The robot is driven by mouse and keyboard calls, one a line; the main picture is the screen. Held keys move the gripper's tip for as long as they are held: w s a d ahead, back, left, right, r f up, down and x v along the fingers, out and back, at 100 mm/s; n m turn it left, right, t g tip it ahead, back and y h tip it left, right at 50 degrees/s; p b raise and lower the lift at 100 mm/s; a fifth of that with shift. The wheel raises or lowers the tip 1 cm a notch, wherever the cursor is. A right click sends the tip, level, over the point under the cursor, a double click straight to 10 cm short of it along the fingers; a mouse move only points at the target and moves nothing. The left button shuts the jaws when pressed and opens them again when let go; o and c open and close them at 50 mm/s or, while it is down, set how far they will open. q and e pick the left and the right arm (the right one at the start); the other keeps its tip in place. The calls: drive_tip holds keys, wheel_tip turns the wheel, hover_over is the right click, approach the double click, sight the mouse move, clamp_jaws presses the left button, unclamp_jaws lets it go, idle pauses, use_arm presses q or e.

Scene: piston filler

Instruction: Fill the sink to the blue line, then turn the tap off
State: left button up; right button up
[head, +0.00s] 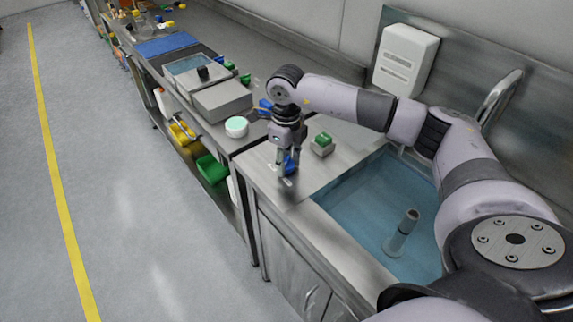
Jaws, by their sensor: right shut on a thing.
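The sink (345,205) is set in the steel counter at the lower right and holds bluish water. A grey upright pipe (402,232) stands in it, its top above the water. I cannot make out a blue line. A curved metal tap spout (503,92) shows behind my right arm; its lower part is hidden, and I see no clear stream. My right gripper (287,176) points down at the counter left of the sink, shut on a small blue part (290,164), mostly hidden between the fingers. My left gripper is out of view.
A small box with a green top (322,145) stands between gripper and sink. A white dispenser (404,60) hangs on the wall. A grey machine (222,102) and a round white-green tub (236,127) stand on the counter at left. The floor left is clear.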

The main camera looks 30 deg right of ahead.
drive_tip(key=shift+n+b, duration=0.4)
drive_tip(key=shift+n, duration=0.6)
drive_tip(key=shift+r, duration=0.1)
drive_tip(key=o, duration=1.2)
drive_tip(key=shift+c, duration=0.2)
wheel_tip(320, 180, up, 12)
